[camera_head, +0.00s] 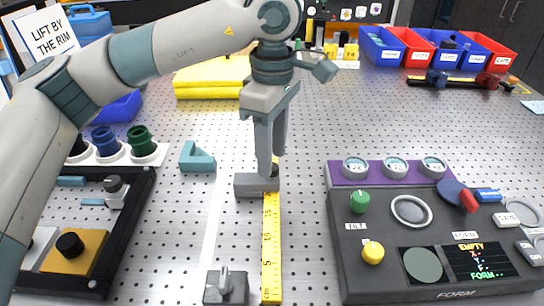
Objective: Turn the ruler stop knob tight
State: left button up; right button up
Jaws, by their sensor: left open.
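A yellow ruler (271,250) lies on the perforated table, running away from me. A grey block (250,187) sits at the ruler's far visible part. My left gripper (273,163) points down, open, with its fingertips at or just above this block. The fingers hide whatever is on the block's right side, so I cannot tell whether a knob is between them or whether they touch it. A second dark grey block with an upright grey knob (225,283) stands left of the ruler's near end, apart from the gripper. My right gripper is not in view.
A dark console (385,268) with knobs and screens stands at the right. A black tray (135,215) is at the left, with a small teal block (197,158) near it. Yellow pads (207,82) and coloured bins (433,48) are behind. The table between gripper and console is clear.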

pick_arm(q)
notch_tip(320, 180, up, 16)
jog(key=shift+f, duration=0.2)
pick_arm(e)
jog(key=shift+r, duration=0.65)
pick_arm(q)
jog(key=shift+w, duration=0.1)
